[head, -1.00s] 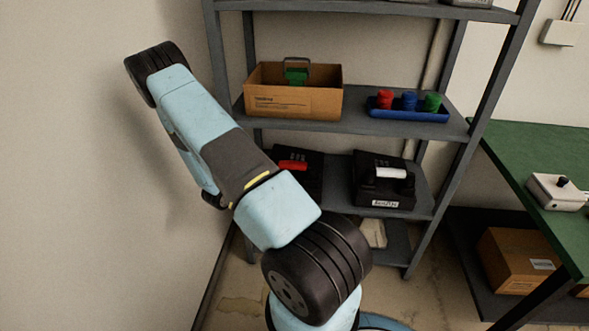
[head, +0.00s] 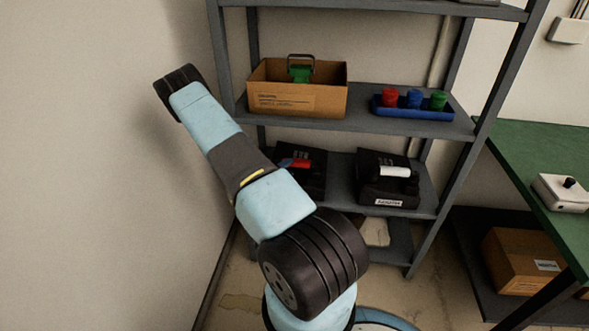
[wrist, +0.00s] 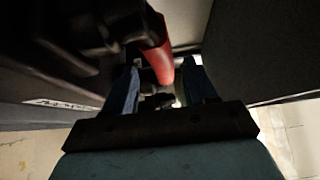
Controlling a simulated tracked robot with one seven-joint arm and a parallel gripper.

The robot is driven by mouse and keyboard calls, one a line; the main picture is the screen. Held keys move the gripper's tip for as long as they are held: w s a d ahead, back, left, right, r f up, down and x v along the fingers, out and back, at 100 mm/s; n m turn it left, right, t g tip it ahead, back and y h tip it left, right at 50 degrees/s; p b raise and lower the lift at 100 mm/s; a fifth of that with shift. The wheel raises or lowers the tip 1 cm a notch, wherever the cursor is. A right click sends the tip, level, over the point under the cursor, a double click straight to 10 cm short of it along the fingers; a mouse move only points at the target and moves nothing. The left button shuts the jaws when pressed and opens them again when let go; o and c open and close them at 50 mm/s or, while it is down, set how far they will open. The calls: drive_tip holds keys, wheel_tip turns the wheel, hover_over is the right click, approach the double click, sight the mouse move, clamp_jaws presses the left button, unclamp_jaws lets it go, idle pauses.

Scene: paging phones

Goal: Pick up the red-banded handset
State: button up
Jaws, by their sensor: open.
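The red-banded handset (head: 301,164) rests on a black phone (head: 314,185) on the lower shelf, partly hidden behind my arm. In the wrist view, its red band (wrist: 160,58) shows at the upper middle. My gripper (wrist: 163,80) is open, with one blue finger on each side of the red part in the picture. I cannot tell whether the handset lies fully between the fingers or just beyond them. No contact is clear. The gripper is hidden in the head view.
A white-banded phone (head: 388,180) stands to the right on the same shelf (head: 341,200). Above are a cardboard box (head: 290,100) and a blue tray (head: 410,112) with colored cups. A shelf post is at right, a green table (head: 530,160) beyond. A wall is close at left.

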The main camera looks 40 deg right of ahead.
sight(293, 166)
drive_tip(key=shift+w+d+r, duration=0.1)
drive_tip(key=shift+d, duration=1.25)
drive_tip(key=shift+w+d, duration=0.1)
drive_tip(key=shift+d, duration=1.25)
drive_tip(key=shift+c, duration=0.2)
clamp_jaws()
